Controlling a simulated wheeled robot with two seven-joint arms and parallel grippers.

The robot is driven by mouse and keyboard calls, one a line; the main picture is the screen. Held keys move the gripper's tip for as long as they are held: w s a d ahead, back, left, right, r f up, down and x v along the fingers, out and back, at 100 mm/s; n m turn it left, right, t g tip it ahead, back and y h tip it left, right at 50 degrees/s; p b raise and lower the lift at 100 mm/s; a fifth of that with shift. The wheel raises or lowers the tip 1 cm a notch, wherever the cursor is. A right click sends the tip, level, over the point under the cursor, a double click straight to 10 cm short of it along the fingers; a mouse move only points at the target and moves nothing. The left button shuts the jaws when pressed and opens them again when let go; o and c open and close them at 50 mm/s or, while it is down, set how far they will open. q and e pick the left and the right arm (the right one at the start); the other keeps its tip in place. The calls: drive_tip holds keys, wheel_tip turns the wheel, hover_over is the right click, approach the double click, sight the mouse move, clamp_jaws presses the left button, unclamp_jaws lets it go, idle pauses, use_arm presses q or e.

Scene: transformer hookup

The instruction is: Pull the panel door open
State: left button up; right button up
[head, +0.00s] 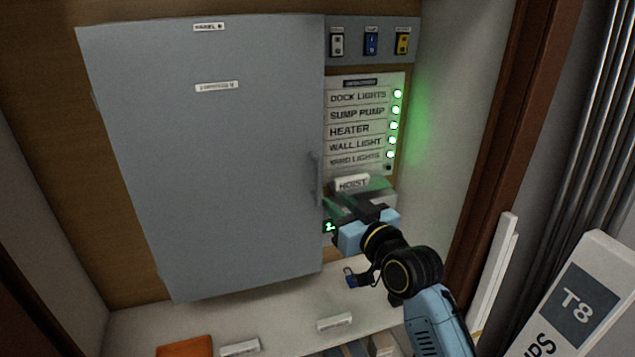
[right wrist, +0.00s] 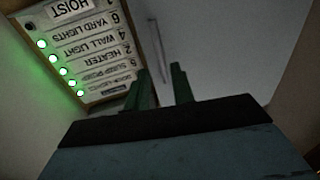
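The panel door (head: 210,150) is a large grey sheet with two small labels, and it looks shut. Its slim grey upright handle (head: 316,178) is near the right edge. In the right wrist view the door (right wrist: 205,45) fills the upper middle, and the handle (right wrist: 158,50) shows as a thin bar beyond the fingers. My right gripper (head: 331,207) is beside the lower end of the handle. In the right wrist view its two dark green fingers (right wrist: 160,88) are apart with nothing visible between their tips. They look short of the handle. My left gripper is out of view.
A circuit list (head: 360,125) with green lights and a HOIST label (head: 352,184) are right of the door, close to my gripper. Three switches (head: 371,43) are above. A shelf (head: 285,312) runs below; a T8 box (head: 580,305) stands at lower right.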

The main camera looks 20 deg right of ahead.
sight(319, 186)
drive_tip(key=p+x, duration=0.1)
drive_tip(key=x, duration=0.7)
drive_tip(key=shift+w+a, duration=0.15)
drive_tip(key=shift+w, duration=0.2)
clamp_jaws()
